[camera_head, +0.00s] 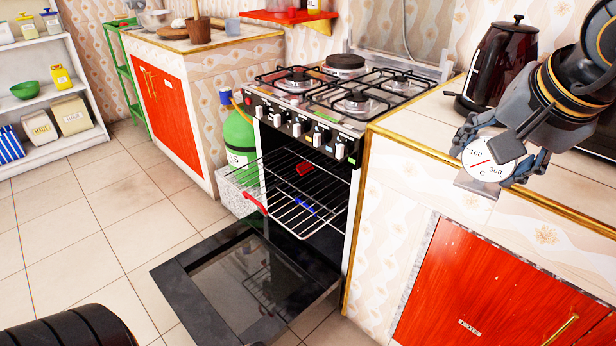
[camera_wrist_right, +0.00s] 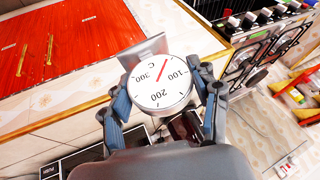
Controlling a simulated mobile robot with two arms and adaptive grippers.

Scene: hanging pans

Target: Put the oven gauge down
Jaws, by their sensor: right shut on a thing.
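The oven gauge (camera_head: 487,160) is a white round dial with numbers and a red needle on a metal plate. My right gripper (camera_head: 497,158) is shut on it, with fingers on both sides of the dial, at the front edge of the right counter. In the right wrist view the gauge (camera_wrist_right: 160,84) sits between the fingers of the gripper (camera_wrist_right: 163,95), its dial facing the camera. I cannot tell whether its plate touches the counter. My left gripper does not show.
The stove (camera_head: 310,110) stands left of the counter (camera_head: 415,122), its oven door (camera_head: 245,275) hanging open and a wire rack (camera_head: 305,200) inside. A dark kettle (camera_head: 497,65) stands at the counter's back. A green gas bottle (camera_head: 238,140) is beside the stove.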

